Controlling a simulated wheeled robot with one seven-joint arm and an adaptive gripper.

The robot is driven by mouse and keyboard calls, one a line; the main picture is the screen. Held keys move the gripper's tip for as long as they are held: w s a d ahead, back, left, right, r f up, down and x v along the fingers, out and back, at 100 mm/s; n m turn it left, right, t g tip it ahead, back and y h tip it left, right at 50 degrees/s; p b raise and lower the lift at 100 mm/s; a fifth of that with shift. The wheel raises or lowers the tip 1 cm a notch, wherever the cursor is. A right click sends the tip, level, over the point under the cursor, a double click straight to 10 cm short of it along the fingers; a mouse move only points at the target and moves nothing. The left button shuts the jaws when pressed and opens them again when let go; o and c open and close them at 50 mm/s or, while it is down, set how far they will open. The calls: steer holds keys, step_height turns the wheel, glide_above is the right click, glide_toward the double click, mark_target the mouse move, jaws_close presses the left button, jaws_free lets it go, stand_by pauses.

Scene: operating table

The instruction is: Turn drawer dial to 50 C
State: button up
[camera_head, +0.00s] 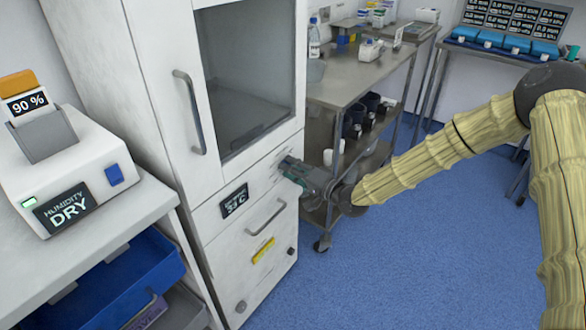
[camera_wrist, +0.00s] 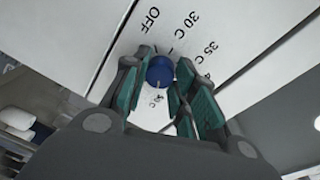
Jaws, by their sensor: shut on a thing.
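The drawer dial is a blue round knob (camera_wrist: 160,71) on the white cabinet front in the wrist view, with a small pale mark on its lower side. Printed labels OFF, 30 C and 35 C show around it; others are partly hidden by the fingers. My gripper (camera_wrist: 163,78) has its green-padded fingers on both sides of the knob, shut on it. In the head view my gripper (camera_head: 286,166) reaches the cabinet front and hides the dial. A dark display (camera_head: 234,201) left of it reads what looks like 33 C.
The warming cabinet (camera_head: 190,150) has a glass door above and a drawer with a handle (camera_head: 266,217) below. A metal cart (camera_head: 345,85) with bottles and cups stands close to the right of my gripper. A humidity device (camera_head: 80,165) sits at left. Blue floor is open in front.

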steer(key=shift+a, duration=0.15)
stand_by(0.4)
steer(key=o, duration=1.1)
steer(key=shift+a, duration=0.1)
steer(key=shift+d, duration=0.2)
steer(key=v, duration=1.2)
steer(key=shift+f, duration=0.1)
